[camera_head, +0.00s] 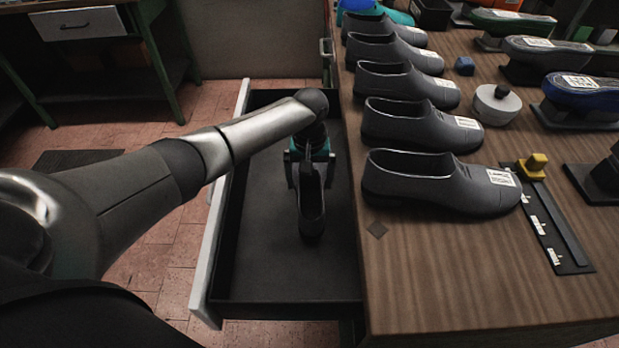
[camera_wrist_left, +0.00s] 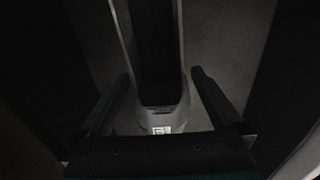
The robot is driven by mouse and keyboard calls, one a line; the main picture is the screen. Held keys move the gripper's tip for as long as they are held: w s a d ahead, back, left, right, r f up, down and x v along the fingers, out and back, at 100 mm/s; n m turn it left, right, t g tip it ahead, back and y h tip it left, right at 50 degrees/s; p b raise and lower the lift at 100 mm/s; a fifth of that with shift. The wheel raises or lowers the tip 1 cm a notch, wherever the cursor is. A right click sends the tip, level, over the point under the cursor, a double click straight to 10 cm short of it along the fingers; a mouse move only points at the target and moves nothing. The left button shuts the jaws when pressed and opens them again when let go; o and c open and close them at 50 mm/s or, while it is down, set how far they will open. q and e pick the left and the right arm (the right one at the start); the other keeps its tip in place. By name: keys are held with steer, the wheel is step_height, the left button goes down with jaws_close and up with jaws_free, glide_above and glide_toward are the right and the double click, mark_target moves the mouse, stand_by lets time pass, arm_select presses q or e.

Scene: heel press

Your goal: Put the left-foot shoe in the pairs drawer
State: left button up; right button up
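A dark grey shoe (camera_head: 312,215) is inside the open drawer (camera_head: 262,272), lengthwise, low over or on its dark floor. I cannot tell whether it touches the floor. My left gripper (camera_head: 311,178) is down in the drawer above the shoe's far part, one finger on each side. In the left wrist view, the fingers (camera_wrist_left: 161,72) stand spread beside the shoe (camera_wrist_left: 165,95), with narrow gaps showing. A small white label shows on the shoe's near end there. The shoe's far part is partly hidden by my gripper in the head view. My right gripper is not in view.
Several dark shoes stand in a row on the wooden bench (camera_head: 450,290) right of the drawer.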

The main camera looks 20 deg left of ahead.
mark_target(310, 190)
arm_select(q)
steer(key=shift+r, duration=0.1)
step_height(310, 190, up, 12)
steer(key=p, duration=0.4)
